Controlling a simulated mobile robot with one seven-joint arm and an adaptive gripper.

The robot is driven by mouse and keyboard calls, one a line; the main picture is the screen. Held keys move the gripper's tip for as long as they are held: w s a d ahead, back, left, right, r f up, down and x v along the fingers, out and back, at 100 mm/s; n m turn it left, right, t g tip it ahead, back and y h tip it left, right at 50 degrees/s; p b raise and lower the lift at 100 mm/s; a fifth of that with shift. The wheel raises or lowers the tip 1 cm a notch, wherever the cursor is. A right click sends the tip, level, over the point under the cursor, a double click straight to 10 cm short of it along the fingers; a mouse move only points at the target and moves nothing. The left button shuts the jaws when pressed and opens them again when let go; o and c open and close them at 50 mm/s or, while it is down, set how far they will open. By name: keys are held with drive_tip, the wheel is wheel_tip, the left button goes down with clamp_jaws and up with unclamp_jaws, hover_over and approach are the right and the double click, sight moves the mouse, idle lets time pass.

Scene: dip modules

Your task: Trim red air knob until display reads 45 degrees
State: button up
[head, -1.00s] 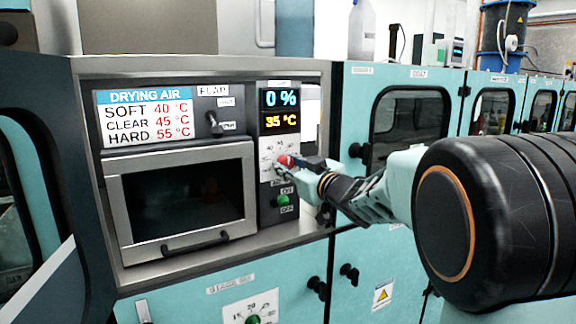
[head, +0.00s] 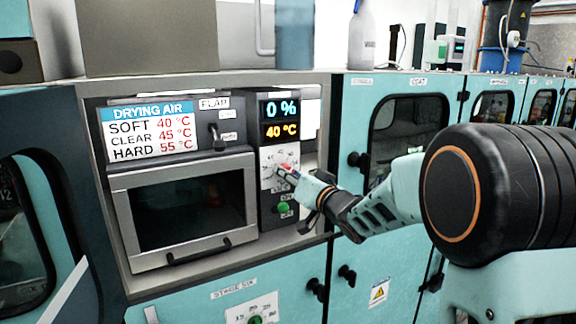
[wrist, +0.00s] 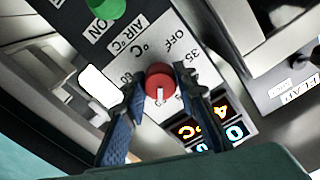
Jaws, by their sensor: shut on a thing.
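The red air knob (wrist: 160,82) sits on a white dial plate marked AIR °C in the wrist view. My gripper (wrist: 157,88) is shut on the knob, with a finger on each side of it. In the head view my gripper (head: 290,172) covers much of the knob, and only a bit of red shows. The display (head: 281,120) above the dial reads 0 % in blue on top and 40 °C in yellow below. The drying air card (head: 151,131) lists SOFT 40, CLEAR 45 and HARD 55 °C.
A flap lever (head: 216,133) is to the upper left. The oven door (head: 185,208) with its handle is left of the panel. Teal cabinets with dark windows line the right.

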drive_tip(key=m+p, duration=0.2)
drive_tip(key=m, duration=0.1)
drive_tip(key=shift+r+m, duration=0.15)
drive_tip(key=shift+m, duration=0.25)
drive_tip(key=shift+m+p, duration=1.45)
drive_tip(key=shift+m, duration=0.45)
drive_tip(key=o, duration=1.2)
drive_tip(key=shift+c, duration=0.2)
drive_tip(key=shift+s, duration=0.1)
drive_tip(key=v, duration=1.2)
